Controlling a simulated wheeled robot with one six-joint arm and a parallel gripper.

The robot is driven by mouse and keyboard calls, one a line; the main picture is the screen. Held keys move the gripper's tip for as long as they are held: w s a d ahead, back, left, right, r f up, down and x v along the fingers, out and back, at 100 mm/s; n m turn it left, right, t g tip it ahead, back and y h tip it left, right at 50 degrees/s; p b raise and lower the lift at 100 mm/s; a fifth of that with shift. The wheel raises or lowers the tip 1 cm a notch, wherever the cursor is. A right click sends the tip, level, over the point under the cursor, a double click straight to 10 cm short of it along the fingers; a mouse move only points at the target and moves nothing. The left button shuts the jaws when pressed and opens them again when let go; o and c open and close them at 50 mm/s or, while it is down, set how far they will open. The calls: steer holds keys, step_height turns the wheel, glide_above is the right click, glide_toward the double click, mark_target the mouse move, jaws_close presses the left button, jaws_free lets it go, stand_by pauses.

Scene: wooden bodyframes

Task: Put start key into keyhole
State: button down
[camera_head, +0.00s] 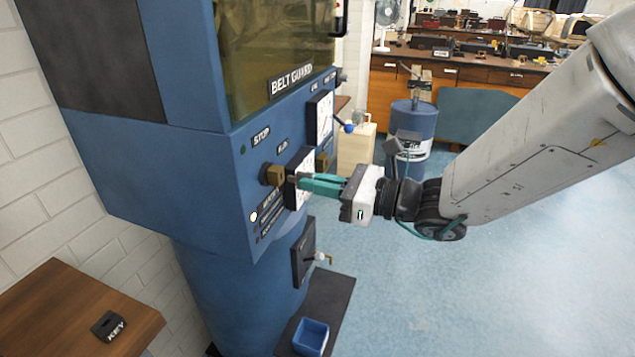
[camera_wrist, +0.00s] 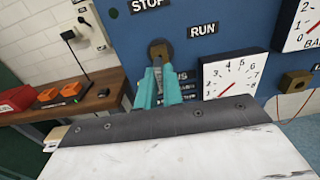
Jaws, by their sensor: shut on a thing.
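My gripper (camera_head: 303,183) has teal fingers and points at the blue machine's panel. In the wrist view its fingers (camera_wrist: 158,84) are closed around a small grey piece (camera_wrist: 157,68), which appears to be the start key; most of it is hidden.
A white dial (camera_wrist: 232,75) is right of the fingers, with a second brass block (camera_wrist: 295,80) beyond it. A wooden table (camera_head: 65,305) at lower left bears a black KEY holder (camera_head: 109,326). A blue bin (camera_head: 311,337) is below. The floor at right is clear.

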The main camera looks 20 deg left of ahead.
steer(key=shift+w+a, duration=0.15)
steer(key=shift+a, duration=1.25)
steer(key=c, duration=1.5)
jaws_free()
steer(key=shift+o, duration=0.2)
steer(key=d, duration=0.7)
steer(key=shift+s+d, duration=0.35)
